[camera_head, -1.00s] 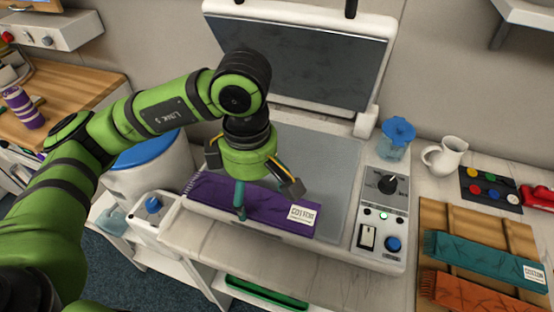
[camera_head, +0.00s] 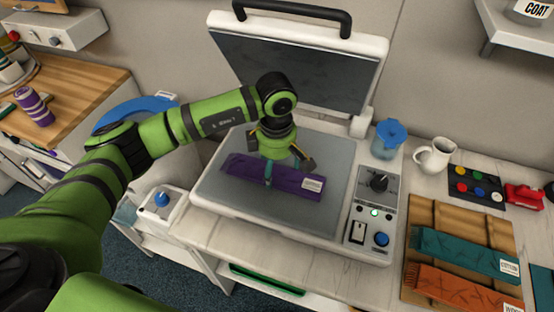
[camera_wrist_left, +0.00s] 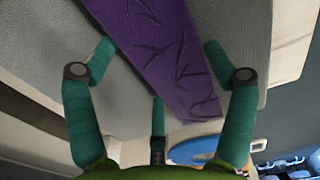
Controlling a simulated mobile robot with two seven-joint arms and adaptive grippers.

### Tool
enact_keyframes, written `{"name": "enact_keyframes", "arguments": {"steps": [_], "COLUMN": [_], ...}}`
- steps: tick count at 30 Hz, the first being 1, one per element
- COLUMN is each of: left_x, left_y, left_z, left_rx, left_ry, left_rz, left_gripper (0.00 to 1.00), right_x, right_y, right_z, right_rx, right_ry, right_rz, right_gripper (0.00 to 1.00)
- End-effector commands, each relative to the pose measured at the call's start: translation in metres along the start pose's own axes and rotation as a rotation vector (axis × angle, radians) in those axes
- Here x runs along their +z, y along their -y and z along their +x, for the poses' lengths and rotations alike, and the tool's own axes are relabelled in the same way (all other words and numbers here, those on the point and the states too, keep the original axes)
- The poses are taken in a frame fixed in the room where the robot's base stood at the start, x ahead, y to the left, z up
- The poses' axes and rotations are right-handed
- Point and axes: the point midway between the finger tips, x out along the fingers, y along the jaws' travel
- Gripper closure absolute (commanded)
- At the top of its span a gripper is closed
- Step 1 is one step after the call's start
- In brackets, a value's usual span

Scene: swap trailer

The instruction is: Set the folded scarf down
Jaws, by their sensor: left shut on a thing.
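The folded purple scarf (camera_head: 290,183), with a white label at its right end, is over the grey lower plate (camera_head: 326,217) of the open press. My left gripper (camera_head: 274,170) is above and around the scarf's middle, shut on it, with one teal finger down its front side. In the left wrist view the purple scarf (camera_wrist_left: 165,50) runs between the teal fingers (camera_wrist_left: 157,75). I cannot tell whether the scarf touches the plate. My right gripper is not in view.
The press's raised lid (camera_head: 300,72) stands behind the arm. Its control panel (camera_head: 372,215) is at the right. A wooden board (camera_head: 425,212) holds a teal scarf (camera_head: 460,250) and an orange scarf (camera_head: 460,290). A blue-lidded jar (camera_head: 388,140) and white pitcher (camera_head: 433,155) stand behind.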

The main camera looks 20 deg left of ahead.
Motion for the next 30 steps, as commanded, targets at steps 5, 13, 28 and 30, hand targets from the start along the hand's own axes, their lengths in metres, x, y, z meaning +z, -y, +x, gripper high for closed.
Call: {"name": "enact_keyframes", "arguments": {"steps": [5,13,28,30], "left_x": [0.001,0.000,0.000,0.000], "left_y": [-0.004,-0.004,-0.004,-0.004], "left_z": [0.003,0.007,0.005,0.002], "left_rx": [0.002,0.003,0.003,0.003], "left_ry": [0.001,0.001,0.001,0.001], "left_rz": [0.000,0.000,-0.001,-0.001], "left_gripper": [0.49,0.49,0.00,0.00], "right_x": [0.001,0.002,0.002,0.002], "right_y": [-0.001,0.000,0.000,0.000], "right_z": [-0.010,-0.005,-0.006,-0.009], "right_rx": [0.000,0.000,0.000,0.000], "right_ry": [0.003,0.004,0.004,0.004], "right_rz": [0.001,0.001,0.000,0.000], "right_gripper": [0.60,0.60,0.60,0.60]}}
